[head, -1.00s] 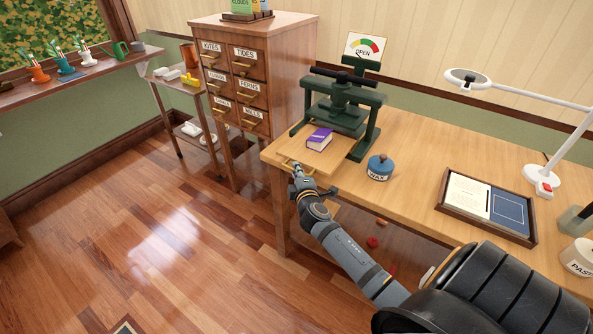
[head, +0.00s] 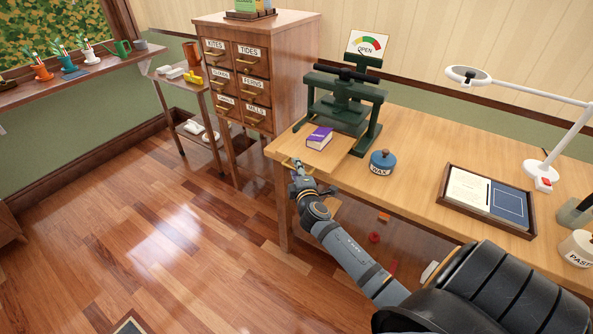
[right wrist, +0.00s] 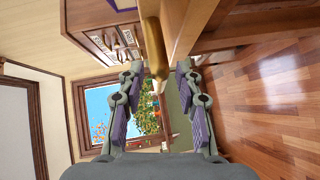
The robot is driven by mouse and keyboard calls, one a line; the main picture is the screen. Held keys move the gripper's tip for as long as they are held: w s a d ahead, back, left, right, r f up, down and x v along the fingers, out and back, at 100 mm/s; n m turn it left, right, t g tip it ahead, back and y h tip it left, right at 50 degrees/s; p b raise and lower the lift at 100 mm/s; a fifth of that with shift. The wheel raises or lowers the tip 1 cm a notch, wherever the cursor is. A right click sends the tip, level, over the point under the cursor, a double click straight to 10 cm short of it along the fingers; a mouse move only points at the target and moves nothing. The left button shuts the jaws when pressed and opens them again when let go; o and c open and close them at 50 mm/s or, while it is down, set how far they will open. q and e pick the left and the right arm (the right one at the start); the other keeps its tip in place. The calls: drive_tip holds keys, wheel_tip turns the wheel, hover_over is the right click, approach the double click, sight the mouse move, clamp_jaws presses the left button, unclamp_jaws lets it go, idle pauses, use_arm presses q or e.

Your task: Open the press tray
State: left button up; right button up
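The press tray (head: 338,154) is a light wooden board at the front of the green press (head: 345,98), with a purple book (head: 320,138) lying on it. A brass handle (head: 288,163) is on its front edge at the table's left end. My right gripper (head: 298,172) is at this handle. In the right wrist view, my right gripper (right wrist: 158,105) is open, with its fingers wide apart. The brass handle (right wrist: 153,48) shows ahead, in line with the gap between them, and no finger visibly touches it. My left gripper is not in view.
A blue wax pot (head: 382,163) stands right of the tray, and a framed tray (head: 535,213) lies further right. A wooden drawer cabinet (head: 290,60) stands behind left.

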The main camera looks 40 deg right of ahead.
drive_tip(key=shift+s, duration=0.15)
drive_tip(key=v, duration=1.1)
drive_tip(key=shift+s, duration=0.35)
drive_tip(key=shift+a, duration=0.15)
drive_tip(key=s+f+m+g+y+p, duration=0.2)
drive_tip(key=s+f+g, duration=0.25)
drive_tip(key=f, duration=0.95)
drive_tip(key=s+f+m+g+y+p, duration=0.1)
drive_tip(key=s+f+m+g+p, duration=0.35)
drive_tip(key=f, duration=1.05)
drive_tip(key=s+a+f+m+g, duration=0.1)
drive_tip(key=s+f, duration=0.4)
drive_tip(key=s, duration=0.4)
drive_tip(key=s+a+f+m+g+y+p, duration=0.1)
drive_tip(key=s+f, duration=0.4)
drive_tip(key=s, duration=0.5)
drive_tip(key=s+a+f+m+g+y, duration=0.1)
drive_tip(key=s+a+f+m+g, duration=0.2)
drive_tip(key=s, duration=0.6)
wheel_tip(320, 180, down, 2)
drive_tip(key=shift+s, duration=0.35)
